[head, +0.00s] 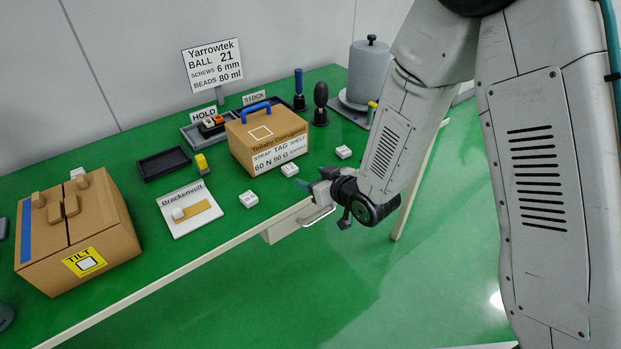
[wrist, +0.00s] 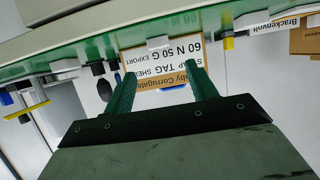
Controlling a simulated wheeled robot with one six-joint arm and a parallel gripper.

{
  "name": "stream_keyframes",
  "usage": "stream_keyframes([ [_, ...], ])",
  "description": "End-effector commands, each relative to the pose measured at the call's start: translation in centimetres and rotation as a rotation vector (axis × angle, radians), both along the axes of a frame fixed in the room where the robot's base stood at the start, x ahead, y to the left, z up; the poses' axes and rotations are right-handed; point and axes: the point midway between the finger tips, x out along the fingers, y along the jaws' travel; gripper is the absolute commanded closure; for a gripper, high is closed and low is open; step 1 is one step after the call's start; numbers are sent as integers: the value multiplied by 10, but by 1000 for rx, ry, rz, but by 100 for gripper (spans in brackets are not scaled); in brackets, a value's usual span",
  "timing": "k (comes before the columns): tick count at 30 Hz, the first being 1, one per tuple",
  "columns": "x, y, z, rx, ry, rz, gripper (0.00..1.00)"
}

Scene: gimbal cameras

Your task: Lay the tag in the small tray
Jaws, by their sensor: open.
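No piece is clearly marked as the tag. Small white printed blocks (head: 248,198) lie along the bench front. An empty black tray (head: 150,175) lies left of the carton; I cannot tell whether it is the small tray. My gripper (head: 318,186) is open and empty by the bench's front edge, near the white block (head: 290,169). In the wrist view, the carton label (wrist: 160,62) shows beyond and between the open fingers (wrist: 160,80).
A carton with a blue handle (head: 240,140) stands mid-bench, with the HOLD tray (head: 188,131) behind it. A larger carton (head: 110,235) stands at left. A yellow-topped block (head: 202,163) stands beside the black tray. A drawer handle (head: 318,216) juts out below my gripper.

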Motion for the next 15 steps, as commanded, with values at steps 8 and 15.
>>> stream_keyframes([
  [8,-7,-10,8,0,0,2,43],
  [15,-5,-15,14,-10,5,-8,43],
])
